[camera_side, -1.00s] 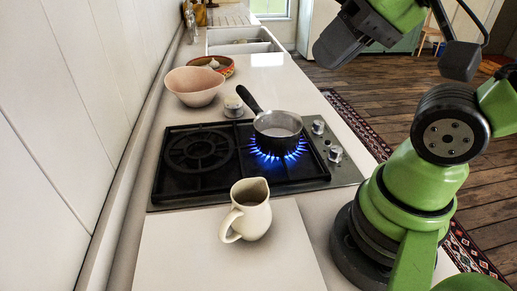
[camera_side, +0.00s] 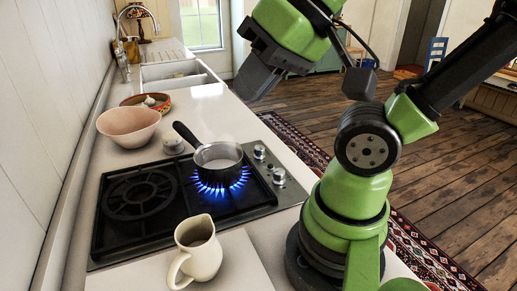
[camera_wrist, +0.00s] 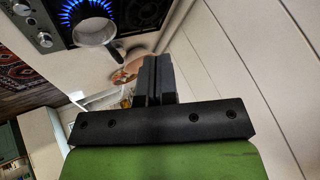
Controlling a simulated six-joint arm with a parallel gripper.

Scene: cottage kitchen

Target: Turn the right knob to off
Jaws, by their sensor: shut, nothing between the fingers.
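Two silver knobs sit on the hob's right edge in the side view: a farther one (camera_side: 260,152) and a nearer one (camera_side: 278,175). In the wrist view the farther knob (camera_wrist: 43,39) and nearer knob (camera_wrist: 20,8) are at upper left. Their pointer settings are too small to read. A blue flame (camera_side: 221,190) burns under a small saucepan (camera_side: 218,158) on the hob (camera_side: 150,238). My gripper (camera_side: 248,85) is shut and empty, in the air above and beyond the knobs, touching nothing. In the wrist view my fingers (camera_wrist: 153,65) are together.
The saucepan's dark handle (camera_side: 186,133) points toward a pink bowl (camera_side: 128,128). A patterned dish (camera_side: 146,103) and a white-grey knob-like item (camera_side: 173,144) stand behind the hob. A cream jug (camera_side: 197,252) stands at the near end. Air above the knobs is clear.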

